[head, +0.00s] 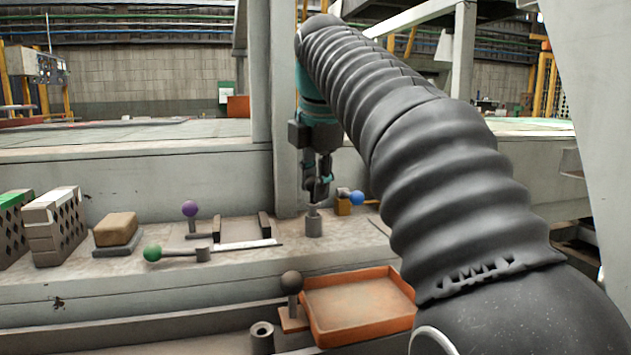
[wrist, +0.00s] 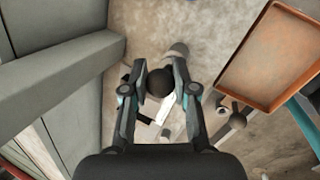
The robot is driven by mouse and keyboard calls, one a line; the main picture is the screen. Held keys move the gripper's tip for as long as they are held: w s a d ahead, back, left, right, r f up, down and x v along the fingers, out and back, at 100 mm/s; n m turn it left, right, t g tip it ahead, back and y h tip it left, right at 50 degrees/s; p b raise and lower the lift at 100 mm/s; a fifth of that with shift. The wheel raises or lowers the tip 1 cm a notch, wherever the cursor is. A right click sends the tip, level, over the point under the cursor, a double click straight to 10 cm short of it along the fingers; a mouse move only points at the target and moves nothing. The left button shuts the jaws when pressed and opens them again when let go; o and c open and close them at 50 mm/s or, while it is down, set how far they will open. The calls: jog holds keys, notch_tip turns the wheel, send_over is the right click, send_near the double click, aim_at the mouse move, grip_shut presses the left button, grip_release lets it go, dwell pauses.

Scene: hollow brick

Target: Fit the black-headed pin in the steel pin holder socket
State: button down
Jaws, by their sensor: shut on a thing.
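My gripper (head: 318,188) points down near the foot of the grey post. It is shut on the black-headed pin, whose round black head (wrist: 160,82) shows between the fingers in the wrist view. In the head view the fingers mostly hide the pin. A short steel cylinder (head: 313,224), apparently the pin holder socket, stands upright on the ledge directly below the gripper. The pin's lower end is at or just over its top; I cannot tell whether it is inside. A grey rounded shape (wrist: 178,50) beyond the head in the wrist view may be this socket.
An orange tray (head: 318,325) and a dark-ball pin (head: 291,282) are nearer me, beside a hollow cylinder (head: 262,338). A blue ball (head: 357,198) is right of the gripper. Purple (head: 190,208) and green (head: 152,253) balls and bricks (head: 55,225) are left. The post (head: 287,120) is close behind.

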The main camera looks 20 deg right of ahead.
jog(key=shift+f+b, duration=0.5)
jog(key=shift+f, duration=0.2)
jog(key=c, duration=0.8)
grip_release()
jog(key=shift+v, duration=3.7)
